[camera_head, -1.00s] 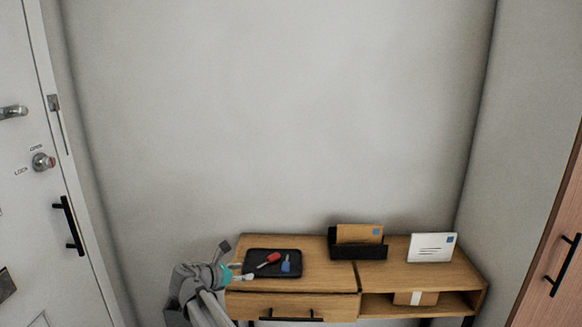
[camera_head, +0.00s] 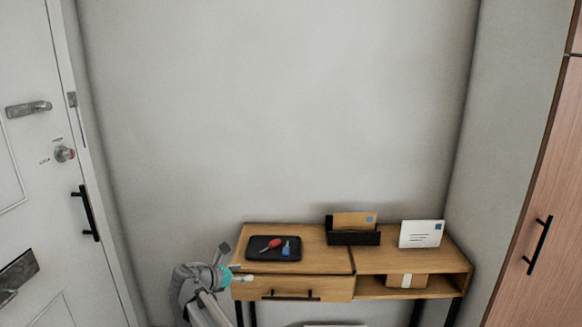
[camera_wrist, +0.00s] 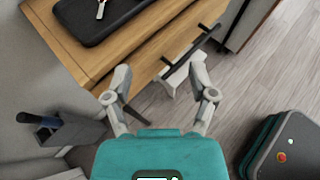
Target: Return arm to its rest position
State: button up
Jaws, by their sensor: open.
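My gripper (camera_wrist: 163,85) is open and empty in the wrist view, its two fingers spread in front of the wooden desk's drawer side. In the head view my gripper (camera_head: 246,276) is at the left end of the wooden desk (camera_head: 315,262), beside the drawer front. The black tray (camera_head: 252,255) lies on the desk top with a red key (camera_head: 271,244) and a blue key (camera_head: 287,247) in it. Part of the black tray (camera_wrist: 92,30) also shows at the top left of the wrist view, with a key in it.
A black letter holder (camera_head: 352,238) with a brown envelope (camera_head: 355,221) and a white envelope (camera_head: 421,234) stand on the desk's right half. A small box (camera_head: 407,281) sits on the shelf below. A grey bin with a dark-handled item (camera_wrist: 42,119) stands near the desk.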

jog(key=s+d+f+m+g+y, duration=0.2)
jog(key=s+d+f+m+g, duration=0.15)
jog(key=d+m, duration=0.45)
jog(key=s+d+f+m+g+y, duration=0.1)
jog(key=s+d+f+m+g, duration=0.25)
jog(key=d, duration=0.85)
jog(key=s+d+f+m+g+y, duration=0.1)
jog(key=s+d+f+m+y, duration=0.15)
jog(key=s+d+m, duration=0.45)
jog(key=s+d+f+m+g+y, duration=0.1)
jog(key=s+d+f+m+y, duration=0.1)
jog(key=s+d+m+y, duration=0.45)
notch_tip(320, 180, up, 16)
jog(key=w+a+m+h+p, duration=0.1)
jog(key=a+h+p, duration=0.1)
jog(key=p, duration=1.3)
jog(key=shift+w+f+m, duration=0.2)
jog(key=shift+w+m, duration=0.1)
jog(key=shift+m, duration=0.1)
jog(key=shift+a, duration=0.1)
